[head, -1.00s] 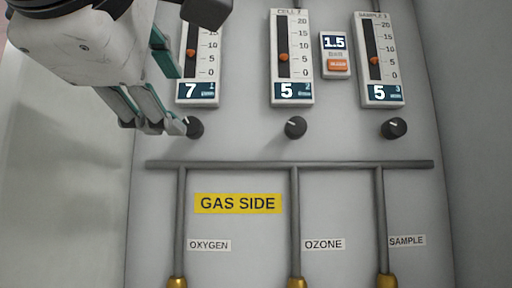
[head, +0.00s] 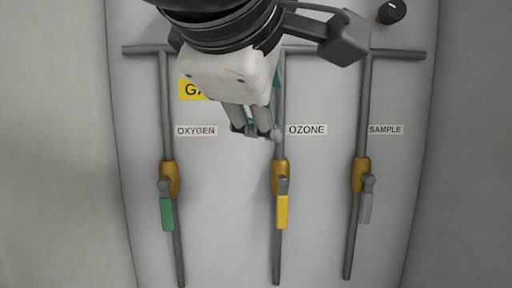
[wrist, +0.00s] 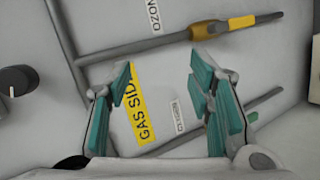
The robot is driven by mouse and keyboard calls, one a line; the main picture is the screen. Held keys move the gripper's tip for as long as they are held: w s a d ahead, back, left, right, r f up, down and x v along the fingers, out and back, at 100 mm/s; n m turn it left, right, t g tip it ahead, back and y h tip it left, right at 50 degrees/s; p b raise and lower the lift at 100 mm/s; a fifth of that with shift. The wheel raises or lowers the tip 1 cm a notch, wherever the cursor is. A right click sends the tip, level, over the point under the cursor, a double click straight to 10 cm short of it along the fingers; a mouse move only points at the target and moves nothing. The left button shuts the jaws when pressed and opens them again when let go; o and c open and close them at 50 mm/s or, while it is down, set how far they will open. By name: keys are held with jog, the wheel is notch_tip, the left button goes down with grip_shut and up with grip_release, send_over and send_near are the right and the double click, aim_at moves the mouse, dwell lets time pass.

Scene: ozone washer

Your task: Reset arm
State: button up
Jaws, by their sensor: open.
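My gripper (head: 258,134) is in front of the grey panel in the head view, beside the left end of the OZONE label (head: 307,130). It covers part of the yellow GAS SIDE label (head: 190,91). In the wrist view my gripper (wrist: 165,95) has its teal fingers apart with nothing between them. The GAS SIDE label (wrist: 139,104) shows behind the gap, turned on its side. Whether the fingers touch the panel I cannot tell.
Three pipes carry valves with a green handle (head: 167,213), a yellow handle (head: 282,211) and a grey handle (head: 366,208). A horizontal pipe (head: 398,54) crosses above them. A black knob (head: 391,12) is at top right; another knob (wrist: 18,80) shows in the wrist view.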

jog(key=s+d+f+m+g, duration=0.2)
jog(key=d+f+m+g, duration=0.35)
jog(key=d+f, duration=0.8)
jog(key=s+d+f+m+g+y, duration=0.1)
jog(key=s+d+f+m, duration=0.1)
jog(key=s+f+m, duration=0.2)
jog(key=s+d+f+m+g+y+p, duration=0.1)
jog(key=s+f+m, duration=0.3)
jog(key=f, duration=0.6)
jog(key=shift+s+d+g+y, duration=0.5)
jog(key=shift+s+d+g, duration=0.05)
jog(key=shift+d, duration=0.3)
